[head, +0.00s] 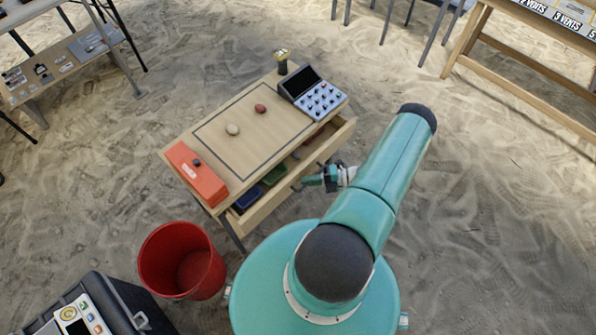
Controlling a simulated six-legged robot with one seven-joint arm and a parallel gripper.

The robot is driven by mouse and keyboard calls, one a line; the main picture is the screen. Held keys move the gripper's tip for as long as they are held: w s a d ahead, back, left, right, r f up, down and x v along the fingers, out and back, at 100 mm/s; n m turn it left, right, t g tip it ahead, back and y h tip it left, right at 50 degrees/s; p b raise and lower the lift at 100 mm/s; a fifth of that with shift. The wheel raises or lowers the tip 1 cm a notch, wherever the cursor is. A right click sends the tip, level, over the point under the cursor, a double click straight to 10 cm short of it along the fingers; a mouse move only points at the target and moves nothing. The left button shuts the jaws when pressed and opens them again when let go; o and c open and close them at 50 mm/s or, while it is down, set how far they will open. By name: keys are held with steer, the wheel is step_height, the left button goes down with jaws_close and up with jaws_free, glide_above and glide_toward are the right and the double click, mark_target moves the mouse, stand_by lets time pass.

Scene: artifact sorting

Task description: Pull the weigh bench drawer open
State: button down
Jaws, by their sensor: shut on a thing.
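The weigh bench (235,158) is a small wooden table with a dark rectangle marked on its top. Its drawer (268,203) stands partly open toward my arm. Inside the drawer I see a blue bin (247,198), a green bin (273,175) and something red (310,137). The drawer has a dark bar handle on its front. My gripper (303,184) is at the middle of the drawer front, shut on the handle. The fingers are small in this view and partly cover the handle.
On the bench top are an orange box (195,172), a keypad console (313,93), a pale stone (232,129) and a reddish stone (260,108). A red bucket (181,260) stands on the sand left of my base. A black case (100,305) lies at bottom left. Sand to the right is clear.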

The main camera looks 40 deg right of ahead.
steer(key=s, duration=1.7)
steer(key=shift+s+d, duration=0.15)
steer(key=shift+d, duration=0.2)
steer(key=c, duration=1.8)
jaws_free()
steer(key=shift+o, duration=0.2)
steer(key=v, duration=1.3)
steer(key=shift+s+d, duration=0.25)
steer(key=shift+d, duration=0.05)
steer(key=shift+r, duration=0.15)
